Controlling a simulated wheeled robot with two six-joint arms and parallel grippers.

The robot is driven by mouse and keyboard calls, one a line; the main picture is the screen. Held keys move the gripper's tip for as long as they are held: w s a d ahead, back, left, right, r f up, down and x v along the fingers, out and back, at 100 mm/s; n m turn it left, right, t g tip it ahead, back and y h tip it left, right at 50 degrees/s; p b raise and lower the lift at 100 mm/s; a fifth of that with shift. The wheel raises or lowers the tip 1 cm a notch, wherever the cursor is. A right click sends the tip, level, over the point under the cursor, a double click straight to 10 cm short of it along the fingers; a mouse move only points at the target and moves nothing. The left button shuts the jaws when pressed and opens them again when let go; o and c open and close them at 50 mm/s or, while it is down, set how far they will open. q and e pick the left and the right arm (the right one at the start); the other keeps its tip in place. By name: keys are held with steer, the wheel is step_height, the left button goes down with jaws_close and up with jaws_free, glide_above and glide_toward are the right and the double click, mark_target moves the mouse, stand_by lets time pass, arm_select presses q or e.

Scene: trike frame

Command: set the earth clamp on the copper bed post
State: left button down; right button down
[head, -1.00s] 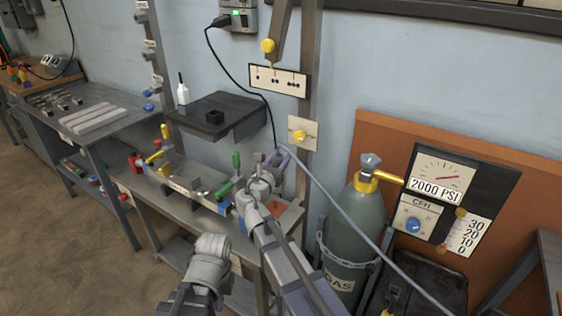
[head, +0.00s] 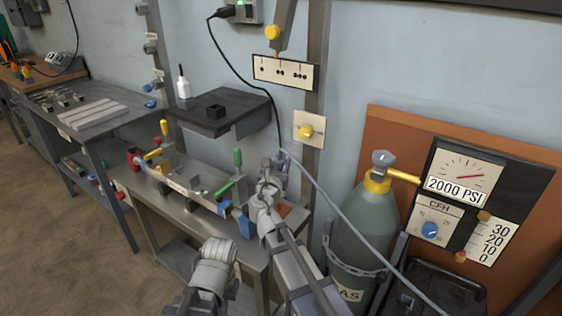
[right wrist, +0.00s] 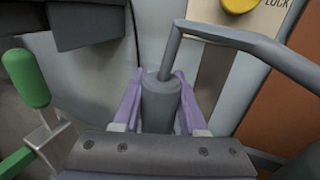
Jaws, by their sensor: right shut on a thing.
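The earth clamp (right wrist: 160,102) is a grey cylinder with a thick grey cable rising from its top and bending right in the right wrist view. My right gripper (right wrist: 158,95) has purple fingers, one on each side of the clamp, shut on it. In the head view the right gripper (head: 279,165) is above the back right of the steel bench, near the wall. A copper-coloured patch (head: 284,209) shows on the bench below it; a post there is hidden or too small to tell. My left arm's end (head: 217,252) is low in front of the bench; its fingers are hidden.
A green-handled toggle clamp (head: 237,158) stands left of my right gripper. A dark wall shelf (head: 222,112) is behind, left. A gas cylinder (head: 365,222) stands to the right. The grey cable (head: 352,222) slants down in front of it.

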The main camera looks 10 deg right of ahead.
step_height(320, 180, down, 7)
steer(key=b, duration=0.6)
steer(key=shift+f+b, duration=0.3)
steer(key=shift+b, duration=0.15)
stand_by(0.4)
steer(key=shift+c, duration=1.9)
jaws_free()
steer(key=shift+s, duration=0.1)
steer(key=v, duration=0.7)
steer(key=shift+s+a, duration=0.2)
steer(key=shift+s, duration=0.1)
